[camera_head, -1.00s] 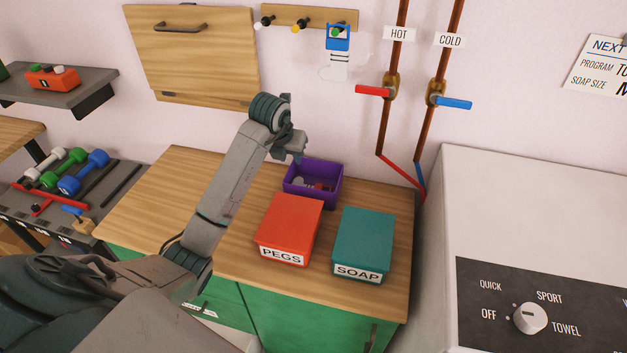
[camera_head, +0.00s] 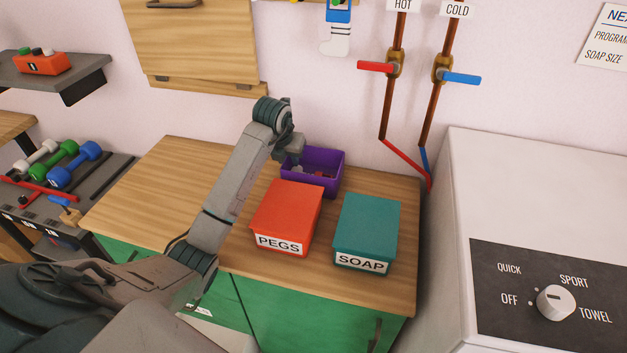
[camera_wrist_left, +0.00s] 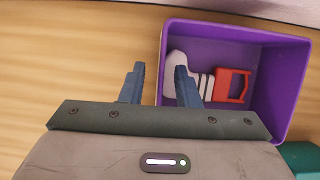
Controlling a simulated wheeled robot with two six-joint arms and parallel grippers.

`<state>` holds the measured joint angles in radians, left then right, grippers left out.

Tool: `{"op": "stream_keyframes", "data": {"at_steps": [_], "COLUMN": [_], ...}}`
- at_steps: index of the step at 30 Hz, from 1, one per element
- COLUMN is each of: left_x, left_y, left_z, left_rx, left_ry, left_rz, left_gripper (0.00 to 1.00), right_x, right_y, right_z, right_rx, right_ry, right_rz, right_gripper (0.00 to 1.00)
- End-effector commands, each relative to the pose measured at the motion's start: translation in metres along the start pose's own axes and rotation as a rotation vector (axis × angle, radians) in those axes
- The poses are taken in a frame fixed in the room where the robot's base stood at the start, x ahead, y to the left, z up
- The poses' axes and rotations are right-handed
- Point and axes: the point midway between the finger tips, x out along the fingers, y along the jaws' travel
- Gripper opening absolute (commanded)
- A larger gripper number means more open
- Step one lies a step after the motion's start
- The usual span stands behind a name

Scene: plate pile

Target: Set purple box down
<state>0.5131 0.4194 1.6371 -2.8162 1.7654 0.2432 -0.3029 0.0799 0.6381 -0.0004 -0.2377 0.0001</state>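The purple box (camera_head: 326,185) is an open-topped bin standing upright on the wooden counter (camera_head: 185,190), behind the red PEGS box. It also shows in the left wrist view (camera_wrist_left: 276,52), holding a white piece (camera_wrist_left: 178,72) and a red piece (camera_wrist_left: 234,84). My left gripper (camera_head: 291,158) is at the box's left side. In the left wrist view its two blue fingers (camera_wrist_left: 160,72) are apart, one outside the box's left wall and one inside, with visible gaps to the wall. My right gripper is not in view.
The red PEGS box (camera_head: 288,213) and the teal SOAP box (camera_head: 367,225) stand in front of the purple box. A white machine (camera_head: 540,200) is at the right. Pipes with red and blue handles run down the back wall. The counter's left part is clear.

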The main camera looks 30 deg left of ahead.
Motion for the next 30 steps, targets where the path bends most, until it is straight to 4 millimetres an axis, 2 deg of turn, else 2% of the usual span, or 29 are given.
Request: {"op": "stream_keyframes", "data": {"at_steps": [1, 3, 7, 26, 30], "left_x": [0.0111, 0.0151, 0.0148, 0.0189, 0.0187], "left_y": [-0.0006, -0.0005, -0.0003, -0.0005, -0.0004], "left_z": [-0.0018, -0.0011, 0.0, -0.0021, -0.0021], "left_rx": [0.0, 0.0, 0.0, 0.0, 0.0], "left_ry": [-0.001, -0.001, -0.001, 0.0, 0.0], "left_rz": [-0.001, 0.0, 0.0, 0.0, 0.0], "left_gripper": [0.29, 0.29, 0.29, 0.29, 0.01], "right_x": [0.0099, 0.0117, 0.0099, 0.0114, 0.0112], "right_y": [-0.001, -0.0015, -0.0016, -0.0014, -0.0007], "right_z": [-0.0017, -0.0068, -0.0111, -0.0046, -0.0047], "right_rx": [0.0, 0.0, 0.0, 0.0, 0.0], "right_ry": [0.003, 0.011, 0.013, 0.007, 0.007], "right_rz": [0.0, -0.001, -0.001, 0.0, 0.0], "right_gripper": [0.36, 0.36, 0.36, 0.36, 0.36]}}
